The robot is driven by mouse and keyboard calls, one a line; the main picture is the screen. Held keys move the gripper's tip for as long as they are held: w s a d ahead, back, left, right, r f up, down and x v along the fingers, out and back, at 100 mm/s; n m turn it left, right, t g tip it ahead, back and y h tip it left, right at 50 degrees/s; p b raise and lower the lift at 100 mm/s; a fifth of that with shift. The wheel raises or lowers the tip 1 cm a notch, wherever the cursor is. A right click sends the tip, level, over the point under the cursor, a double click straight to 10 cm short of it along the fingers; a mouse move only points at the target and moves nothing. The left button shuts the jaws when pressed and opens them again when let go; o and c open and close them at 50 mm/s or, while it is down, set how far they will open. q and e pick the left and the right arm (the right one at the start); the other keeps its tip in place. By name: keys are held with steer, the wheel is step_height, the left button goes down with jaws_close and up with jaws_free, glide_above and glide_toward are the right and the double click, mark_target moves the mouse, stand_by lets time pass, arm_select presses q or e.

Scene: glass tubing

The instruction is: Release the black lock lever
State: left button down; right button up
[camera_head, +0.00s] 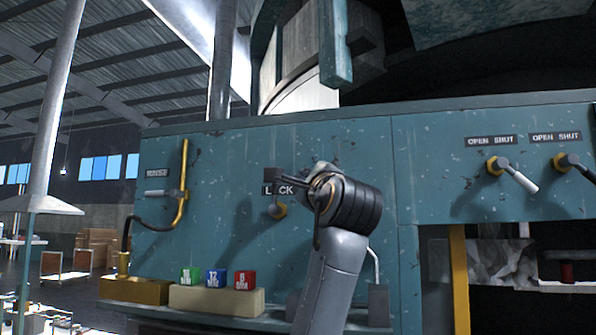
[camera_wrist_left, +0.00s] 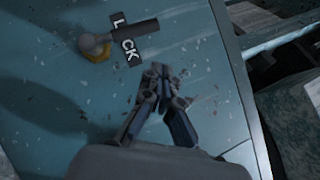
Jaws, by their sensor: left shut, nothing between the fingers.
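The black lock lever (camera_head: 271,175) is on the teal panel, on a brass base (camera_head: 278,210), and its handle crosses the LOCK label. In the left wrist view the lever (camera_wrist_left: 133,32) extends from its brass base across the label. My left gripper (camera_head: 296,178) is in front of the panel beside the lever, partly overlapping the label in the head view. In the left wrist view my left gripper (camera_wrist_left: 160,74) has its fingertips together and empty, apart from the lever. My right gripper is not in view.
A RINSE handle and yellow pipe (camera_head: 183,185) are at the panel's left. Two OPEN/SHUT levers (camera_head: 515,175) are at the right. Green, blue and red blocks (camera_head: 216,278) sit on a ledge below. The panel around the lock lever is otherwise flat.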

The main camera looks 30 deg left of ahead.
arm_select(q)
steer(key=s+d+b, duration=0.4)
steer(key=s+d, duration=0.2)
steer(key=shift+d+f, duration=0.2)
steer(key=shift+d, duration=0.2)
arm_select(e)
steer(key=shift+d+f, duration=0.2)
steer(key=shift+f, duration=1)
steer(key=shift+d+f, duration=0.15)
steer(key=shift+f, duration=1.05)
